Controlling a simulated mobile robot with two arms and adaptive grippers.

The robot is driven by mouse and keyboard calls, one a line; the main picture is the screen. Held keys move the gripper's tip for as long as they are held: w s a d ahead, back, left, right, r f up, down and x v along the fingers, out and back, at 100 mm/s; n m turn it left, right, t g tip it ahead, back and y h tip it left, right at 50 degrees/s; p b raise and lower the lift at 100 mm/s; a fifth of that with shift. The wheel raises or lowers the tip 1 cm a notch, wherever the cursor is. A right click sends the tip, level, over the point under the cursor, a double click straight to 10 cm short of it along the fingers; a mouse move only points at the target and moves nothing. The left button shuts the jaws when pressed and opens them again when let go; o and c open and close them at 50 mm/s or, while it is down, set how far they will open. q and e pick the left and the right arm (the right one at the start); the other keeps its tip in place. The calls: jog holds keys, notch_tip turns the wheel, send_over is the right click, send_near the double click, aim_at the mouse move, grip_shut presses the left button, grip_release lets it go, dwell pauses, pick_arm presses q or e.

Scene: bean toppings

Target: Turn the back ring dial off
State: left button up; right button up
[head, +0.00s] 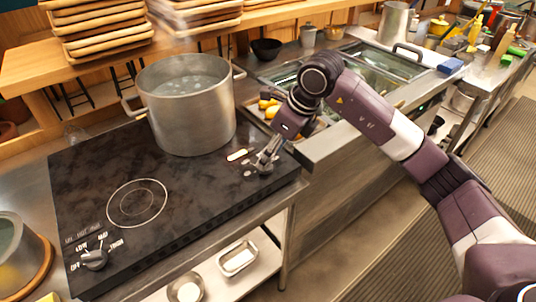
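The black cooktop (75,185) carries a large steel pot (190,115) at its back, with bubbly liquid inside. The pot covers the cooktop beneath it, so a ring there is hidden. My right gripper (265,160) is low over the cooktop's right end, right of the pot. Its fingers point down at a small grey dial (266,169), which they partly hide; contact and finger gap are unclear. A lit orange-white strip (238,155) shows beside this dial. Another dial (95,260) with white labels sits at the near left corner. My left gripper is not in view.
An empty ring mark (137,203) lies on the cooktop's nearer left part. Another pot (18,255) stands at the left edge. A wooden shelf (30,75) with stacked trays runs behind. A food counter (375,70) is at the right.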

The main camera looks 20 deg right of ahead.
jog(key=shift+x, duration=1.2)
jog(key=c, duration=1.2)
jog(key=shift+o, duration=0.2)
